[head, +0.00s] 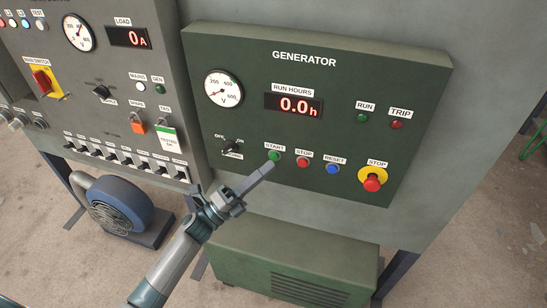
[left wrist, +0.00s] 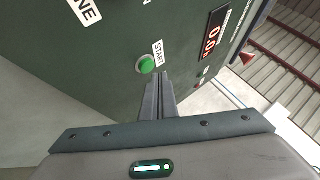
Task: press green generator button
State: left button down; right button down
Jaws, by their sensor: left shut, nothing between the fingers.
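The green START button (head: 274,156) is on the dark green generator panel (head: 330,75), under the START label. In the left wrist view the green button (left wrist: 146,64) is unobstructed, just left of and beyond my fingertips. My left gripper (head: 270,167) is shut and empty, with its tips just below the button in the head view. In the left wrist view the shut fingers (left wrist: 160,85) point toward the panel. Whether the tips touch the panel or button cannot be told. My right gripper is not in view.
Right of the green button are a red STOP button (head: 302,162), a blue RESET button (head: 333,169) and a red emergency stop (head: 372,182). A rotary switch (head: 230,147) is to the left. The run hours display (head: 294,105) reads 0.0. A blue blower (head: 115,205) stands below left.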

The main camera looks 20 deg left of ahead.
pick_arm(q)
jog(key=shift+w+b, duration=0.55)
jog(key=shift+w, duration=0.3)
dwell(1.6)
jog(key=shift+s, duration=0.85)
jog(key=shift+s+a+p, duration=0.1)
jog(key=shift+s+p, duration=0.5)
jog(key=shift+s, duration=1.95)
jog(key=shift+w+f, duration=0.1)
